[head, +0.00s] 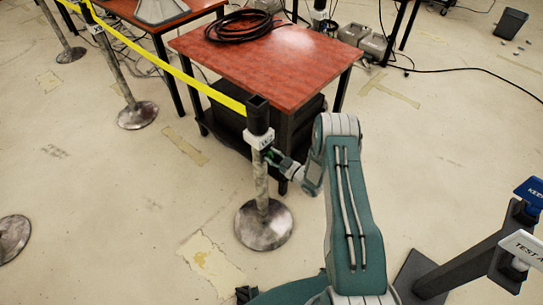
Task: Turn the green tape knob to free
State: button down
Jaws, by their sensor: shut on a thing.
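A stanchion post (261,190) stands upright on a round metal base near the middle of the head view. Its black head (258,112) holds a yellow tape (165,61) that runs off to the upper left. A white label (262,139) sits just below the head. My gripper (273,156) reaches in from the right, against the post just below the label. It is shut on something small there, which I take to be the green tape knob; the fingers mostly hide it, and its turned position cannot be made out.
A red-topped table (290,65) with a coiled black cable (240,25) stands close behind the post. Other stanchions (138,115) stand to the left. Stands with signs (522,247) are at lower right. The floor at left front is mostly clear.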

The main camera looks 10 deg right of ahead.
jog(key=n, duration=0.5)
jog(key=shift+f, duration=0.1)
jog(key=shift+n, duration=0.3)
dwell(0.4)
jog(key=c, duration=0.7)
grip_release()
jog(key=shift+s, duration=0.1)
jog(key=v, duration=1.2)
